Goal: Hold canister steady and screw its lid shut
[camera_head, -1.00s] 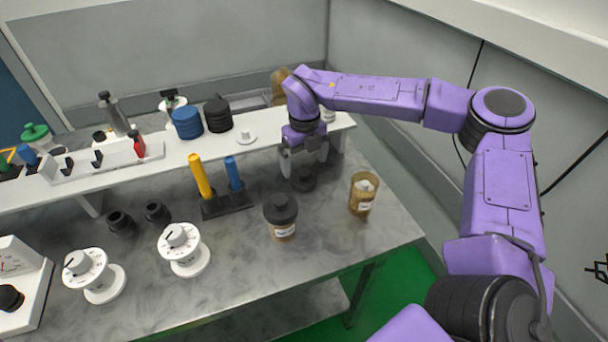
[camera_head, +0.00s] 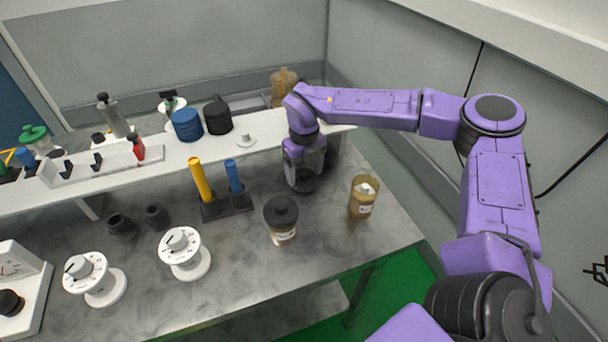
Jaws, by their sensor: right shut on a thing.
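My right gripper (camera_head: 304,178) points down at the table, shut on a round black lid (camera_head: 304,184) that is low at or near the tabletop. The fingers partly hide the lid. An amber canister (camera_head: 362,205) with a white label stands upright to the right of the gripper. Its top is open and something pale shows inside. A second canister (camera_head: 283,236), with a wide black lid on top, stands nearer the front, apart from the gripper. I cannot tell which canister the held lid belongs to. My left gripper is not in view.
A holder (camera_head: 234,204) with a yellow and a blue cylinder stands left of the gripper. A white shelf (camera_head: 190,150) with bottles and black and blue round parts runs behind. Two white dials (camera_head: 184,250) stand at front left. The front right tabletop is clear.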

